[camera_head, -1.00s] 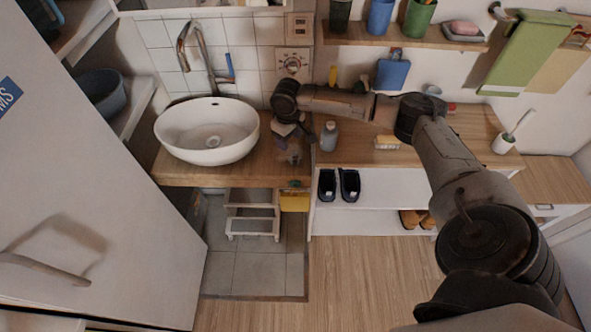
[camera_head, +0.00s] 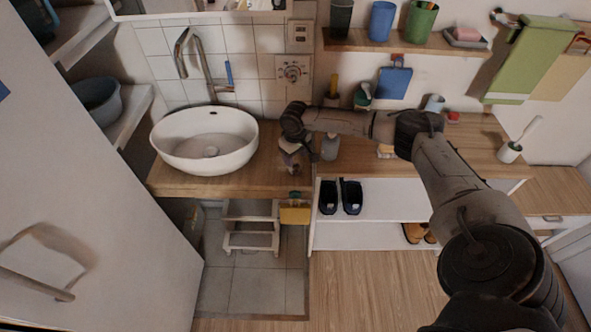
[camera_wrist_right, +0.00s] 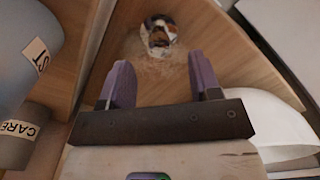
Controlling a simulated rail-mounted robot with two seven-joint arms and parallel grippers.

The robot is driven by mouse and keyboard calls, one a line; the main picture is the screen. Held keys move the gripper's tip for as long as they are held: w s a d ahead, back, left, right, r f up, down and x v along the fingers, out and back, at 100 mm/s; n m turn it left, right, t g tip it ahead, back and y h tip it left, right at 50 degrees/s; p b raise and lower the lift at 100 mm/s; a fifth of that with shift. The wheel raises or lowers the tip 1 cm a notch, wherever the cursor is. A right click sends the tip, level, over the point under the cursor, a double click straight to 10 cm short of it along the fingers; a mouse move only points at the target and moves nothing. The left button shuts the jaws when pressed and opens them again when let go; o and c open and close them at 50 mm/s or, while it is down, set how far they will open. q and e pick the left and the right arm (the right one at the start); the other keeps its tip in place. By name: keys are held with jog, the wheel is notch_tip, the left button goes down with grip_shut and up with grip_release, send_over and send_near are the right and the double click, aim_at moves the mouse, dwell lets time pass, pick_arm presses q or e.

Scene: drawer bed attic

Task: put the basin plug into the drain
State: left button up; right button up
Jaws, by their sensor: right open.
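The white basin (camera_head: 165,150) stands on the wooden counter at the left in the head view. Its drain (camera_head: 211,152) shows as a small round spot in the bowl's bottom. My right gripper (camera_head: 290,165) points down over the counter, right of the basin. In the right wrist view its two purple fingers (camera_wrist_right: 161,78) are apart, with nothing between them. A round, shiny metal piece (camera_wrist_right: 158,33), which looks like the plug, lies on the wood just beyond the fingertips. In the head view my gripper hides it. My left gripper is not in view.
The tap (camera_head: 207,75) rises behind the basin. A grey bottle (camera_head: 330,147) stands close right of my gripper. Labelled grey containers (camera_wrist_right: 22,135) fill the wrist view's left side, and the basin's rim (camera_wrist_right: 275,115) is at its right. A shelf with cups (camera_head: 400,40) hangs above.

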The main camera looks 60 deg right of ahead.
aim_at(296, 164)
notch_tip(296, 164, down, 5)
jog(key=shift+f+b, duration=0.1)
jog(key=shift+b, duration=0.8)
jog(key=shift+d, duration=0.1)
jog(key=shift+c, duration=1.3)
jog(key=c, duration=0.7)
